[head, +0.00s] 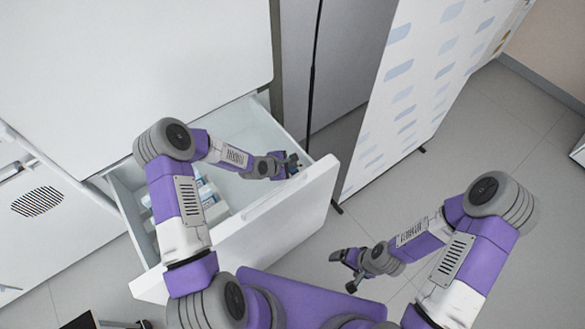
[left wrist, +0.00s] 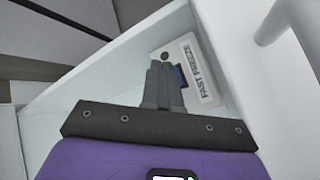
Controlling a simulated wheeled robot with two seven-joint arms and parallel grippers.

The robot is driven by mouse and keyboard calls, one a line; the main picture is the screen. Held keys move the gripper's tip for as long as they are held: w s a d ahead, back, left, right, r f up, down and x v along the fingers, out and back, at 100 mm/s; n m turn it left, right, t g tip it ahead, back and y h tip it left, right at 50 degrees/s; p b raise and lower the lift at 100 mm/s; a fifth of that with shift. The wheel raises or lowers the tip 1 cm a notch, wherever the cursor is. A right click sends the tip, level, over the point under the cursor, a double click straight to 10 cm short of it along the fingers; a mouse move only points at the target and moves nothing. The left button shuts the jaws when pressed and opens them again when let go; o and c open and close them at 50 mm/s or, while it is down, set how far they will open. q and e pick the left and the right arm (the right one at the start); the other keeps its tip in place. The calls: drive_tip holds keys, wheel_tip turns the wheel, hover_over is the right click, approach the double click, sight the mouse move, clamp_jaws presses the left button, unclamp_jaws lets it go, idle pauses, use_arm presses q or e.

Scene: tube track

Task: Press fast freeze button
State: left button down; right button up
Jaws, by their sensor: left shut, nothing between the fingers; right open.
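The white label panel marked "FAST FREEZE" (left wrist: 206,75) is on the drawer's inner wall in the left wrist view. A small blue and dark patch (left wrist: 182,80) shows at the panel's edge, partly hidden behind my left fingers. A dark round spot (left wrist: 165,57) lies just beyond the fingertips. I cannot tell which is the button, or whether the fingers touch it. My left gripper (head: 293,163) is shut and empty at the right inner corner of the open drawer; it also shows in the left wrist view (left wrist: 166,68). My right gripper (head: 350,271) is open and empty above the floor.
The open white drawer (head: 262,222) stands out from the white cabinet (head: 130,60). Several white and blue packages (head: 205,192) lie in it at the left. A white panel with pale blue marks (head: 415,85) stands to the right.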

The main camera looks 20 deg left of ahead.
sight(291, 170)
use_arm(q)
drive_tip(key=shift+s+f, duration=0.2)
drive_tip(key=shift+f, duration=0.3)
drive_tip(key=shift+w+r, duration=0.15)
drive_tip(key=shift+r, duration=0.1)
drive_tip(key=shift+w+r+p, duration=0.1)
drive_tip(key=shift+r+p, duration=0.4)
drive_tip(key=shift+r, duration=0.3)
drive_tip(key=shift+r+p, duration=1.75)
drive_tip(key=shift+r, duration=0.8)
